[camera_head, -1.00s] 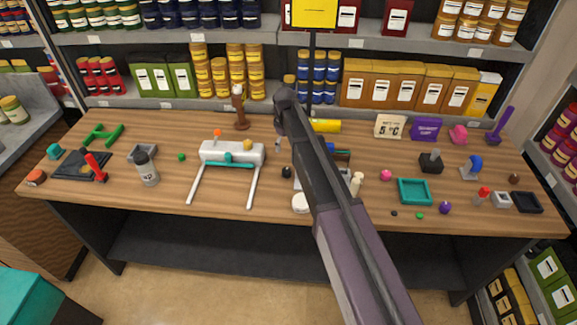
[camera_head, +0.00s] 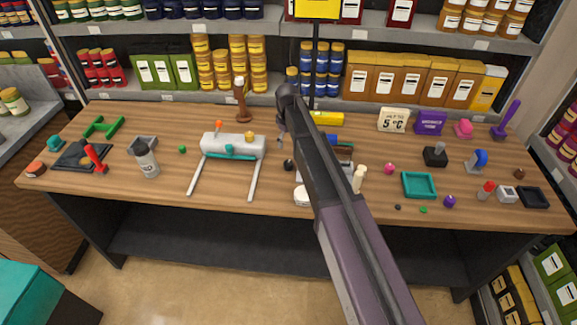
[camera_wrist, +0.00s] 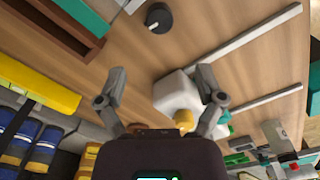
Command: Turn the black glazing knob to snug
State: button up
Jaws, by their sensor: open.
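The black knob (camera_head: 288,165) sits on the wooden table, just right of the white pump-like body (camera_head: 232,145) with two pale legs. In the wrist view the knob (camera_wrist: 158,18) is round with a light pointer line, near the top edge. My gripper (camera_wrist: 162,76) is open and empty, with its two fingers spread apart. The knob lies beyond the fingertips, not between them. The white body (camera_wrist: 178,92) with its yellow knob (camera_wrist: 183,119) shows between and behind the fingers. In the head view my arm hides most of the gripper; only a grey finger part shows.
A wooden-edged teal tray (camera_wrist: 82,15) is left of the knob in the wrist view. A cream bottle (camera_head: 359,180) is close to my arm. Bare table lies in front of the white body.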

aim_at(288, 162)
jog(key=shift+f+b, duration=5.45)
jog(key=shift+f, duration=0.35)
jog(key=c, duration=1.1)
